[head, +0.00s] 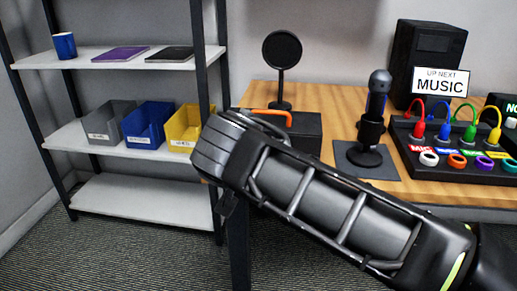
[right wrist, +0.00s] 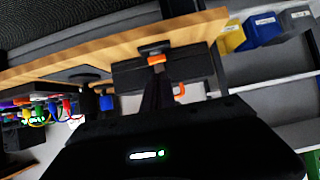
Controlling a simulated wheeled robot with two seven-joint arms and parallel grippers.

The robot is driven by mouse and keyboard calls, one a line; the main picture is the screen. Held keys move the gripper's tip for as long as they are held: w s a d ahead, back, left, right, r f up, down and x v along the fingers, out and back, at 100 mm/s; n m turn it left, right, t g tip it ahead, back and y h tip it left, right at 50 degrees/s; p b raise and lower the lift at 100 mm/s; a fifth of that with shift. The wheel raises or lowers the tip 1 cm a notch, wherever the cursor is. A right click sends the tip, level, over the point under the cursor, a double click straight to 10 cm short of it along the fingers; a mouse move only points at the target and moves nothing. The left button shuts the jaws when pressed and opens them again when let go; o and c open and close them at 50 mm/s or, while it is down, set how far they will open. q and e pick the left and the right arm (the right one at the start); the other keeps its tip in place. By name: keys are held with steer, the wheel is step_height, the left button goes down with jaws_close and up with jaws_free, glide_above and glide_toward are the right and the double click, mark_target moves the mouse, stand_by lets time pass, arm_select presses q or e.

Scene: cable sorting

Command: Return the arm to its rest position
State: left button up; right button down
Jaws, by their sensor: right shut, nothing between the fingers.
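My right arm (head: 330,205) reaches in from the lower right of the head view, across the front of the desk. Its wrist end is in front of the black box and near the shelf; its fingers are not clear there. In the right wrist view my right gripper (right wrist: 156,76) shows as dark fingers, shut and empty. The fingers overlap the black box (right wrist: 200,68) and its orange handle (right wrist: 180,92) in that view; I cannot tell the gap between them. My left gripper is not in view.
The wooden desk (head: 345,100) holds the black box (head: 305,130), a microphone (head: 371,125), a round pop filter (head: 282,50), a speaker (head: 428,50) and a cable panel (head: 455,175) with coloured plugs. The shelf (head: 140,200) at left holds grey, blue and yellow bins.

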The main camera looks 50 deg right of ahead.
stand_by(0.4)
